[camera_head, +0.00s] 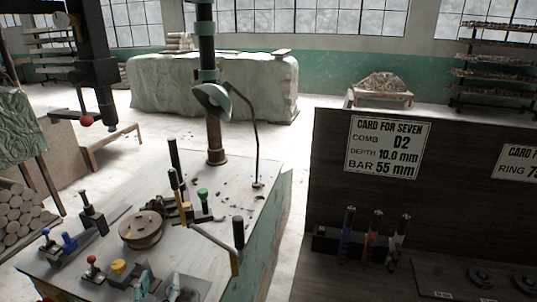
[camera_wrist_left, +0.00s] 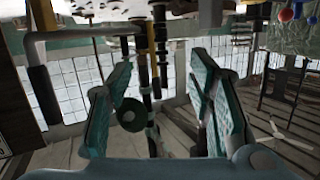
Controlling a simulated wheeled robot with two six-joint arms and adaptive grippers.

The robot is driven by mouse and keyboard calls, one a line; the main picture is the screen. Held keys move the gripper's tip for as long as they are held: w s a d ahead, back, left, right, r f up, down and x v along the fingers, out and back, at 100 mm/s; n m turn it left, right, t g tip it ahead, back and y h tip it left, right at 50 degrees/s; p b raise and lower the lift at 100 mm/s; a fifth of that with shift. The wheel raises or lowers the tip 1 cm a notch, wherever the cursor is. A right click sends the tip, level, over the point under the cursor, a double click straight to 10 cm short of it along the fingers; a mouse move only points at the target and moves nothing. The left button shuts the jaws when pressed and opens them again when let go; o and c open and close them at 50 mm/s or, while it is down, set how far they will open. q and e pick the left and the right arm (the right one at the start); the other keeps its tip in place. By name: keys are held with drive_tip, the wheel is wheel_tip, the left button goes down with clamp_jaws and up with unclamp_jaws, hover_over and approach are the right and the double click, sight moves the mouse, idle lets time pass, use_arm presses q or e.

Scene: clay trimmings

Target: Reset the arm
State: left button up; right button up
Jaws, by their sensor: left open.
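My left gripper (camera_head: 163,287) shows at the bottom edge of the head view, low in front of the workbench (camera_head: 262,205). Its teal fingers are apart with nothing between them. In the left wrist view, the two padded fingers of the left gripper (camera_wrist_left: 160,105) stand wide apart, and the scene appears upside down. The rest of the left arm is mostly outside the head view. My right gripper is not in view.
The bench carries a round wooden disc (camera_head: 142,229), a green-shaded lamp (camera_head: 213,100), a post (camera_head: 208,60) and several knobbed levers. A dark panel (camera_head: 335,150) with a "Card for seven" sign (camera_head: 388,146) stands right. Pale floor separates bench and panel.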

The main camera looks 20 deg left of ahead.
use_arm(q)
drive_tip(key=s+d+f+g, duration=0.1)
drive_tip(key=s+f+g, duration=0.1)
drive_tip(key=f, duration=0.1)
drive_tip(key=s+d+f+m+g+h, duration=0.1)
drive_tip(key=s+d+f+g, duration=0.1)
drive_tip(key=s+f, duration=0.1)
drive_tip(key=s+d+f+g+h, duration=0.1)
drive_tip(key=s+f, duration=0.2)
drive_tip(key=shift+s+d+f+m+g, duration=0.2)
drive_tip(key=shift+d+m+g, duration=0.05)
drive_tip(key=shift+m+g, duration=0.15)
drive_tip(key=s+d+f+m+g+h, duration=0.4)
drive_tip(key=s+d, duration=0.5)
drive_tip(key=s, duration=0.1)
wheel_tip(320, 180, down, 22)
drive_tip(key=s+a+g, duration=0.2)
drive_tip(key=a, duration=0.1)
drive_tip(key=s+f, duration=1)
drive_tip(key=s, duration=0.3)
drive_tip(key=shift+f+n+g, duration=0.3)
drive_tip(key=shift+f, duration=0.05)
drive_tip(key=shift+s, duration=0.1)
